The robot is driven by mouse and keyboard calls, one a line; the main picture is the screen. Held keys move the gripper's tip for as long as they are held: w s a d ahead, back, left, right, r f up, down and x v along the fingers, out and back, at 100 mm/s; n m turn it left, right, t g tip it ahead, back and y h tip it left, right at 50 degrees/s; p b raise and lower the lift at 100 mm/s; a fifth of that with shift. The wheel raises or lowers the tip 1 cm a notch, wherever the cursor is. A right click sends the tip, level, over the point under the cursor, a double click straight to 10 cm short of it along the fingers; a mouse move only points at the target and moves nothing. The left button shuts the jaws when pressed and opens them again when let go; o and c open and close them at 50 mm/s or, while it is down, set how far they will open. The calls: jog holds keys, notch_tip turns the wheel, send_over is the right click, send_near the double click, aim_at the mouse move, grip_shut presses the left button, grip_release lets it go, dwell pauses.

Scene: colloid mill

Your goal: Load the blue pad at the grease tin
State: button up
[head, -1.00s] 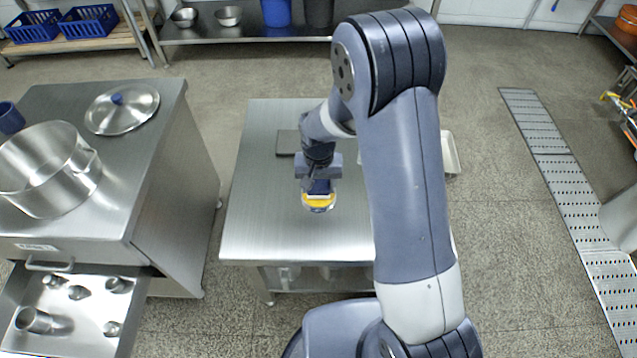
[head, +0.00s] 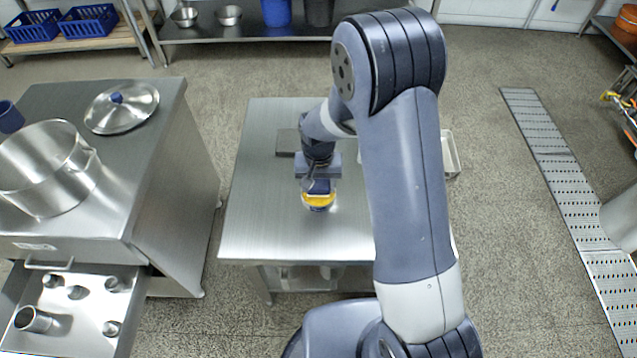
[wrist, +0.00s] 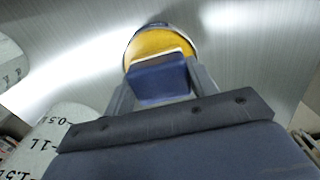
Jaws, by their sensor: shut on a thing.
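The grease tin (head: 319,206) stands on the steel table, with yellow grease in its round mouth. In the wrist view the yellow grease (wrist: 152,44) fills the tin just beyond the blue pad (wrist: 160,80). My gripper (wrist: 160,86) is shut on the blue pad, with one finger on each side. The pad covers the near part of the tin, and I cannot tell whether it touches the grease. In the head view my gripper (head: 319,186) is directly over the tin and hides most of the pad.
The steel table (head: 260,220) is clear in front and left of the tin. A dark flat plate (head: 287,142) lies behind it, and a pale tray (head: 450,153) is at the right. A pot (head: 45,175) and lid (head: 122,107) stand on the left cabinet, above an open drawer (head: 85,310).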

aim_at(318, 183)
dwell(0.4)
jog(key=shift+r+p, duration=2.45)
jog(key=shift+r, duration=1.1)
jog(key=shift+f, duration=0.1)
jog(key=d+r+p, duration=0.2)
jog(key=d, duration=0.5)
jog(key=d+r+p, duration=0.2)
jog(key=d+p, duration=0.1)
jog(key=d, duration=0.3)
jog(key=shift+w+d+r, duration=0.25)
jog(key=shift+d+r, duration=0.1)
